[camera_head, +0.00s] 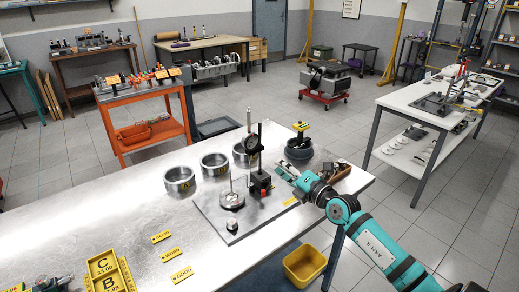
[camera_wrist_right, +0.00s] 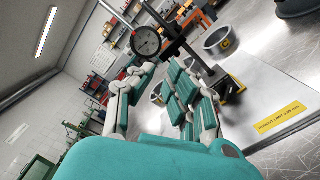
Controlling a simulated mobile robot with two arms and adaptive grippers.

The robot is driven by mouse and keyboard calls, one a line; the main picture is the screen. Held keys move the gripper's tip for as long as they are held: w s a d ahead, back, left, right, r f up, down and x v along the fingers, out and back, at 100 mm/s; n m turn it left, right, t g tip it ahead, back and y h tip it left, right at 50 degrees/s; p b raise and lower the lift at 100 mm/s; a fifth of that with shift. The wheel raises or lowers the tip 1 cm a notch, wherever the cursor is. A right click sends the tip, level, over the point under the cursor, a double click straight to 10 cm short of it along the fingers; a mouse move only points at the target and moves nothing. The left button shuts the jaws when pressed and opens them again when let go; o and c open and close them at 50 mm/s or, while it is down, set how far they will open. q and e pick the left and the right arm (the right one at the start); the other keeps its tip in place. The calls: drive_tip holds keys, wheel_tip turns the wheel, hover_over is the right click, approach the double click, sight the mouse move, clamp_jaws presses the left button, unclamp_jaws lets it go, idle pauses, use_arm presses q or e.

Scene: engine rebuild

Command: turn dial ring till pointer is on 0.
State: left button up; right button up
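The dial indicator (camera_head: 252,144) has a round dial and is mounted on a dark upright stand (camera_head: 260,160) with a red-and-black base, on a grey plate (camera_head: 240,228). My right gripper (camera_head: 285,171) comes in from the right, beside the stand. In the wrist view its two fingers (camera_wrist_right: 152,75) are apart with nothing visible between them, so it is open. I cannot tell whether a fingertip touches the ring. My left gripper is not discernible.
Metal rings, including one marked A (camera_head: 180,180), stand behind the plate. A black-and-yellow tool (camera_head: 300,140) rests in a dark round holder at the back right. Yellow labels (camera_head: 170,254) and yellow bins (camera_head: 105,272) are at left. A yellow tub (camera_head: 305,264) is below the table edge.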

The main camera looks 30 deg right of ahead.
sight(256, 148)
drive_tip(key=w, duration=1.1)
drive_tip(key=shift+w+a, duration=0.25)
drive_tip(key=shift+a, duration=0.15)
clamp_jaws()
drive_tip(key=shift+n, duration=0.3)
